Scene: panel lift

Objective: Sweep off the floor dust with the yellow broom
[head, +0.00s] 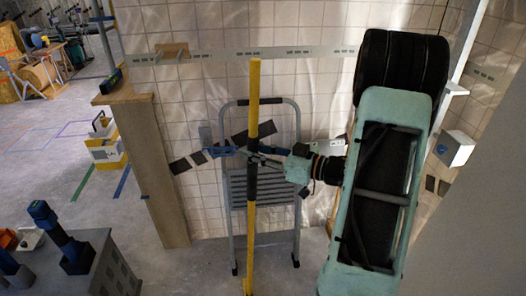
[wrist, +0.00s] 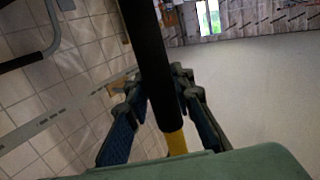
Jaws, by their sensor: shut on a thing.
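The yellow broom (head: 254,90) stands near upright in the middle of the head view. Its long handle is yellow with black sections, and its lower end runs out of the bottom of the picture. My gripper (head: 236,150) reaches in from the right and is shut on the handle at about mid-height. In the wrist view the black grip of the broom (wrist: 148,45) and a short yellow part pass between my gripper's fingers (wrist: 160,105). The broom head and any floor dust are not visible.
A grey step ladder (head: 298,180) leans at the tiled wall behind the broom. A wooden panel (head: 160,165) stands left of it. A grey box with blue-black tools (head: 105,265) is at the lower left. The floor (head: 50,165) between is partly open.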

